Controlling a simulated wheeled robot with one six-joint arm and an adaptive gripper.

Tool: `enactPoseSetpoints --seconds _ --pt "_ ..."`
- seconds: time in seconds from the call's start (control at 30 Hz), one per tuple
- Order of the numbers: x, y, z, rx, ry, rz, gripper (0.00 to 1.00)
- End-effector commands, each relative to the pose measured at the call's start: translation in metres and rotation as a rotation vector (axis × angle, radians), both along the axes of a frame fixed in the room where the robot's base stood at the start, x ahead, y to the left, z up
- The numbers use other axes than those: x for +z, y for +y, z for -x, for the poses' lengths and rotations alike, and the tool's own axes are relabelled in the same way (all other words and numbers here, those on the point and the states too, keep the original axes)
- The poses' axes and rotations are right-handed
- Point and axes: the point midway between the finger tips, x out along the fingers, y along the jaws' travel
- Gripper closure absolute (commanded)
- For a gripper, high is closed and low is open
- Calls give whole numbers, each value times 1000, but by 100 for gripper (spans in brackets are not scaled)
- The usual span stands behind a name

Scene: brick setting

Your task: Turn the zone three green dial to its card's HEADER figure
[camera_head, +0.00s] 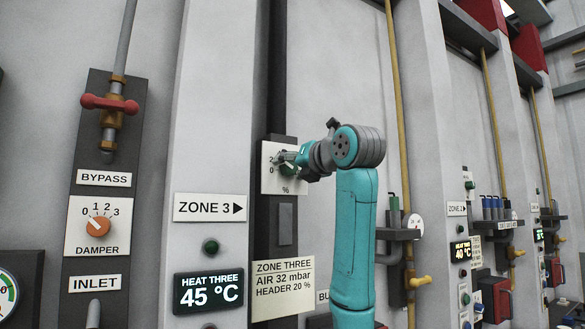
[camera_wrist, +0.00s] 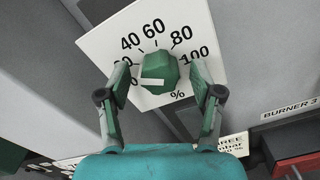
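The green dial (camera_wrist: 158,70) sits on a white plate (camera_wrist: 112,38) marked 40, 60, 80, 100 and %. A finger partly covers the lower figures at left. Its white pointer bar lies nearly level, its left end towards the low end of the scale, apparently 0. My gripper (camera_wrist: 160,66) is open, one finger on each side of the dial; I cannot tell whether either touches it. In the head view the gripper (camera_head: 288,160) is at the plate and hides much of the dial. The zone three card (camera_head: 284,297) below reads AIR 32 mbar, HEADER 20 %.
Left of the dial are the ZONE 3 sign (camera_head: 210,207), a green button (camera_head: 211,246) and a HEAT THREE display (camera_head: 208,291) reading 45 °C. An orange DAMPER dial (camera_head: 98,227) is further left. A BURNER 3 label (camera_wrist: 290,108) shows at right in the wrist view.

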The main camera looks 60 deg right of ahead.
Motion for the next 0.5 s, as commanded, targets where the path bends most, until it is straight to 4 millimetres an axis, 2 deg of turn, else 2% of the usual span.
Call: enactPoseSetpoints --seconds 0.27,0.5 --pt "1 4 8 -1 -2 2 35" --pt "2 26 44 -2 -5 5 35"
